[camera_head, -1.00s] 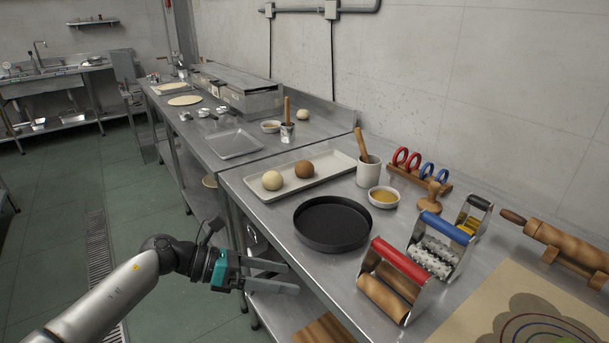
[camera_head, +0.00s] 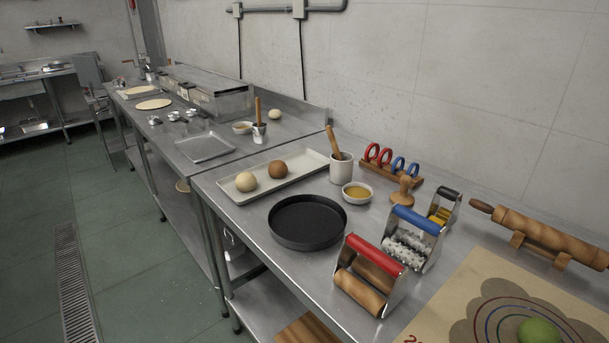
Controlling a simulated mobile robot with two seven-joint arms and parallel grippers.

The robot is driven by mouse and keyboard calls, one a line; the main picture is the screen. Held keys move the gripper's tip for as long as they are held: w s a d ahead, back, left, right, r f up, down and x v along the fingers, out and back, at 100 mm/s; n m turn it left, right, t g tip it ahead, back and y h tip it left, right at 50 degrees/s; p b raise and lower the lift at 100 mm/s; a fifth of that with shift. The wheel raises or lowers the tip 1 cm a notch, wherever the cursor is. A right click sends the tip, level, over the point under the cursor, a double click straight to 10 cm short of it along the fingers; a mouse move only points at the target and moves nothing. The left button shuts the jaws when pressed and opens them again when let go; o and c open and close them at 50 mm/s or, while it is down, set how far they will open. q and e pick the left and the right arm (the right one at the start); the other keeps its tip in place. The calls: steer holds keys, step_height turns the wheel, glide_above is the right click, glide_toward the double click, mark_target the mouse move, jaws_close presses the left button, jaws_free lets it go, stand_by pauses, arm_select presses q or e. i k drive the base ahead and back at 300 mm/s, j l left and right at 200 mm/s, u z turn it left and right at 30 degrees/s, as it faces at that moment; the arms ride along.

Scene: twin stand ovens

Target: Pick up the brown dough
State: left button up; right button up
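The brown dough (camera_head: 278,169) is a round ball on a long pale tray (camera_head: 311,159) near the left end of the steel table. A cream dough ball (camera_head: 246,182) sits just left of it on the same tray. Nothing touches the brown dough from above and its top is clear. Neither of my grippers shows in the head view now.
A black round pan (camera_head: 307,222) stands in front of the tray. A white crock (camera_head: 341,168) with a wooden handle and a bowl of yellow liquid (camera_head: 357,192) stand to its right. Red and blue-handled rollers (camera_head: 372,272) and a mat with green dough (camera_head: 539,331) lie further right.

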mark_target(277, 169)
steer(key=i+j+z, duration=0.1)
steer(key=z, duration=0.3)
steer(key=j+z, duration=0.6)
steer(key=z, duration=0.25)
steer(key=j+z, duration=0.4)
steer(key=i+l, duration=0.05)
steer(key=l, duration=0.05)
